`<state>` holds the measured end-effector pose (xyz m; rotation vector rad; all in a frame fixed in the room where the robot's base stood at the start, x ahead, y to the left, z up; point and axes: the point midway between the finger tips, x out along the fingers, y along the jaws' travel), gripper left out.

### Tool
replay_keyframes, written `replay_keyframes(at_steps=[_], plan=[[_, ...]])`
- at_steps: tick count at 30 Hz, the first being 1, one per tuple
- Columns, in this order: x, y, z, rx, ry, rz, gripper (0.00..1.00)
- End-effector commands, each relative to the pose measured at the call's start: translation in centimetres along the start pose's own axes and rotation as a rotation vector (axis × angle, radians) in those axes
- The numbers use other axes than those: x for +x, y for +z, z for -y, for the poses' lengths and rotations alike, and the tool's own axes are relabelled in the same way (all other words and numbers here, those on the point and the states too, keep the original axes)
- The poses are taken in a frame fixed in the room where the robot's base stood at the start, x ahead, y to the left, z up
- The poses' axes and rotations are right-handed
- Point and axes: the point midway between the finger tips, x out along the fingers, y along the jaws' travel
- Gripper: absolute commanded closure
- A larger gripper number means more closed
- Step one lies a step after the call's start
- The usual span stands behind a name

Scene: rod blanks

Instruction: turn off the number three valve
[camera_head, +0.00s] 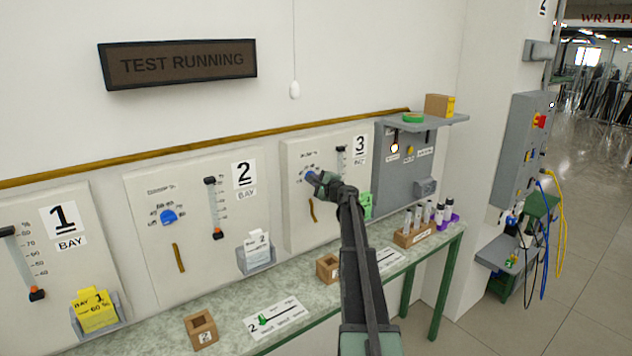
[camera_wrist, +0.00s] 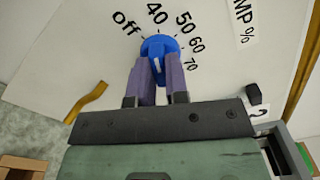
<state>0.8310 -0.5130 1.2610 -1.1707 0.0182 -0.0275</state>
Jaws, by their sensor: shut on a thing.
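The bay 3 panel (camera_head: 300,235) is the pale board at the right of the row of numbered panels. My gripper (camera_head: 318,182) is at its dial, and the arm hides much of the knob in the head view. In the wrist view the round blue knob (camera_wrist: 158,46) has a white pointer mark and a scale marked off, 40, 50, 60 and 70. My gripper (camera_wrist: 160,68) is shut on this knob, with one purple-grey finger on each side. I cannot tell for certain which mark the pointer faces.
The bay 2 panel (camera_head: 140,220) has its own blue knob (camera_head: 168,216) and slider. A bench (camera_head: 225,320) below holds wooden blocks, a card and a tube rack (camera_head: 414,236). A grey box (camera_head: 397,180) and a shelf (camera_head: 440,120) are to the right.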

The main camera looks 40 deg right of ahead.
Motion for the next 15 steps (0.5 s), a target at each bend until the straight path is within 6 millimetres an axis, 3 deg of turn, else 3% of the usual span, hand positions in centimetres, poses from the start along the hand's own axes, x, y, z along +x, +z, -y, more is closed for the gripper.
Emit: replay_keyframes(at_steps=[15], plan=[[0.01, -0.04, -0.03, -0.397, 0.0, -0.001, 1.0]])
